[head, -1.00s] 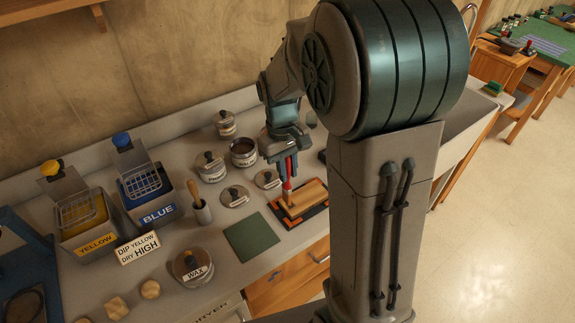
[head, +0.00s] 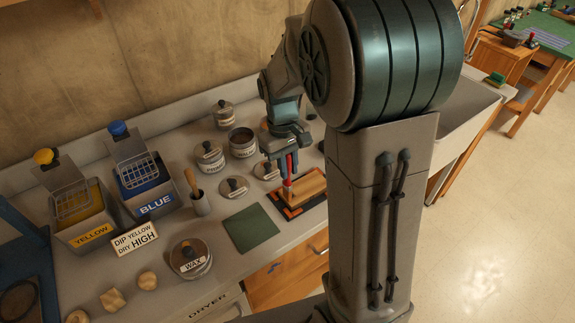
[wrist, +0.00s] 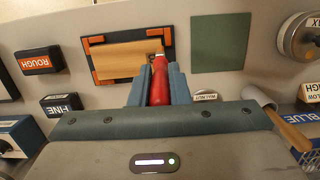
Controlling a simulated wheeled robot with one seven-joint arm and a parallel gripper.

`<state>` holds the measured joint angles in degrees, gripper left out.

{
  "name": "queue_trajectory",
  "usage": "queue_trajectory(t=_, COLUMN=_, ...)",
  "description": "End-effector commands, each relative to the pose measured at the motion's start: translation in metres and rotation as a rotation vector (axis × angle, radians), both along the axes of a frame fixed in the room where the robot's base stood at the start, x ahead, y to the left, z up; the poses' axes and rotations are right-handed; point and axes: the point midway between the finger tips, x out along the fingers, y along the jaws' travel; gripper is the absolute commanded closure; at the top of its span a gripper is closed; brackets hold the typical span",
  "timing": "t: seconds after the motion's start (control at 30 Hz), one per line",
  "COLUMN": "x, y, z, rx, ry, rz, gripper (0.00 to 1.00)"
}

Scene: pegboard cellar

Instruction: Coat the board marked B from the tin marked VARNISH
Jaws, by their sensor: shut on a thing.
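My gripper (head: 285,168) is shut on a brush with a red handle (head: 288,185), which also shows in the wrist view (wrist: 160,80). The brush points down over the left end of a wooden board (head: 312,186); whether its bristles touch is unclear. The board lies in a black holder with orange corners (wrist: 100,46). Its mark is not readable; the brush covers part of that end. An open tin (head: 242,150) with dark contents stands behind and left of my gripper; its label is too small to read. Which tin is VARNISH I cannot tell.
Lidded tins (head: 210,158), loose lids (head: 234,187) and a WAX tin (head: 190,258) stand on the bench. A green mat (head: 251,229) lies left of the board. ROUGH (wrist: 37,60) and FINE (wrist: 62,104) blocks lie near the holder. Yellow and blue vats stand at left.

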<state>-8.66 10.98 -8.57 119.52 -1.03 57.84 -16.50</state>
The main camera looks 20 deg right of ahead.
Motion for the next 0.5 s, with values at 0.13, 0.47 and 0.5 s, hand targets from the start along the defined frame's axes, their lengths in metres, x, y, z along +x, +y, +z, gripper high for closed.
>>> queue_trajectory(t=0.13, x=0.002, y=-0.0059, z=-0.0005, rx=0.0, ry=0.0, rz=-0.001, gripper=1.0)
queue_trajectory(t=0.47, x=0.0029, y=-0.0089, z=-0.0023, rx=0.0, ry=0.0, rz=-0.001, gripper=1.0)
queue_trajectory(t=0.5, x=0.003, y=-0.0089, z=-0.0029, rx=0.0, ry=0.0, rz=-0.001, gripper=1.0)
